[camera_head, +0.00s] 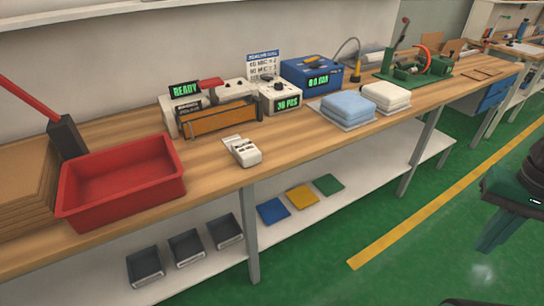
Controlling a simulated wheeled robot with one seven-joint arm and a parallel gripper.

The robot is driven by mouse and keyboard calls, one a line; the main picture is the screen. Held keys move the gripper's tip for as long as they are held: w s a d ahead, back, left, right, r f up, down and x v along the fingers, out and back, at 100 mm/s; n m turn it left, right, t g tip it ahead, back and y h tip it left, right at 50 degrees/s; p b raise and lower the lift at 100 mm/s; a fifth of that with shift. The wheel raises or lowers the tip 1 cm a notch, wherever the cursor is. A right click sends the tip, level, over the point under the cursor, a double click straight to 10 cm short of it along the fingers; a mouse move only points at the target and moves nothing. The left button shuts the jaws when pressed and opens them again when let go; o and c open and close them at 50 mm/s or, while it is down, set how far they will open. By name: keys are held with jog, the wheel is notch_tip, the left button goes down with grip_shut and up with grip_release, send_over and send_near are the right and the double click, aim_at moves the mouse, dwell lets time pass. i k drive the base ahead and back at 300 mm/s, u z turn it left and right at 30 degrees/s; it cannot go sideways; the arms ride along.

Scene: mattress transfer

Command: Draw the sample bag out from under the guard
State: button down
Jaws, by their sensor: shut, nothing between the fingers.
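The guard looks like the amber panel in a dark frame (218,120) along the front of a white bench machine (236,88) with a green READY display. I cannot make out a sample bag under it; the panel hides what lies behind. My gripper (490,240) is at the right edge, dark with teal fingers pointing down. It is shut and empty, over the green floor in front of the bench and far to the right of the guard.
A small white device (243,151) lies in front of the guard. A red tray (122,182) stands to the left. A counter box (280,97), blue unit (312,74) and folded blue and white pads (348,106) stand to the right. The floor before the bench is clear.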

aim_at(247, 155)
jog(key=z, duration=0.05)
jog(key=i, duration=1)
